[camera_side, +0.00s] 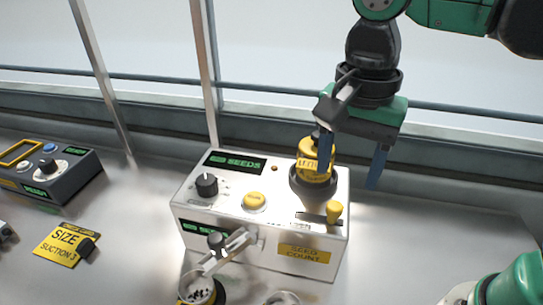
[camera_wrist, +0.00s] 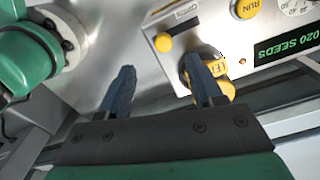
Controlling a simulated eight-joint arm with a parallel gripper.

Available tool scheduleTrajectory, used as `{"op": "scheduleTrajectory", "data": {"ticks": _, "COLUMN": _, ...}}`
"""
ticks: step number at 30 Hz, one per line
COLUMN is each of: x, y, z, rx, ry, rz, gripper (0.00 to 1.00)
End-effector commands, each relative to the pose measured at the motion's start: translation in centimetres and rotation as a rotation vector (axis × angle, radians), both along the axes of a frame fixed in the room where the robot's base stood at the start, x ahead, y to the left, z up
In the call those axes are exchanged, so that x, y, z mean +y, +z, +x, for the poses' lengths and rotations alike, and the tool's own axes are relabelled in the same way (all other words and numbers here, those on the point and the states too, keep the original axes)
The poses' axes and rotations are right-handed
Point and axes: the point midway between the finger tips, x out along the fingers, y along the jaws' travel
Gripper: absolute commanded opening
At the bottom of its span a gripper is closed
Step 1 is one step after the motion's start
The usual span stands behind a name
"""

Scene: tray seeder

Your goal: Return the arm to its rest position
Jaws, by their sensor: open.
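My gripper (camera_side: 351,163) hangs from the green and black arm over the right end of the white seeder box (camera_side: 215,187). Its two blue fingers are apart, with nothing held between them. The left finger overlaps the yellow seed bottle (camera_side: 312,155) in the side view; whether it touches the bottle I cannot tell. The bottle sits in a dark round holder on top of the box. In the wrist view the open gripper (camera_wrist: 165,88) has its right finger in front of the yellow bottle (camera_wrist: 226,88), and bare surface shows between the fingers.
The box carries a black knob (camera_side: 206,184), a yellow button (camera_side: 254,200) and a yellow slider (camera_side: 334,211). A spout arm (camera_side: 229,251) leads to a seed cup (camera_side: 200,291). Window posts stand behind.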

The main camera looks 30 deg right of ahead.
Motion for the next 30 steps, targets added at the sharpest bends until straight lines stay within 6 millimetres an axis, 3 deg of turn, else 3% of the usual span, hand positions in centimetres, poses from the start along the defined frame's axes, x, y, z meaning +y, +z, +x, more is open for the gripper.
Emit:
{"op": "scheduleTrajectory", "data": {"ticks": 8, "x": -0.4, "y": -0.2, "z": 0.1, "rx": -0.002, "ry": -0.028, "rz": -0.053, "gripper": 0.59}}
{"op": "scheduleTrajectory", "data": {"ticks": 14, "x": -3.7, "y": -0.7, "z": 1.2, "rx": -0.074, "ry": -0.141, "rz": -0.318, "gripper": 0.59}}
{"op": "scheduleTrajectory", "data": {"ticks": 16, "x": -5.2, "y": -1.5, "z": 1.7, "rx": -0.103, "ry": -0.038, "rz": -0.314, "gripper": 0.59}}
{"op": "scheduleTrajectory", "data": {"ticks": 24, "x": -7.4, "y": -3.9, "z": 2.6, "rx": -0.226, "ry": 0.396, "rz": -0.181, "gripper": 0.59}}
{"op": "scheduleTrajectory", "data": {"ticks": 30, "x": -9.2, "y": -5.3, "z": 3.3, "rx": -0.409, "ry": 0.739, "rz": -0.194, "gripper": 0.59}}
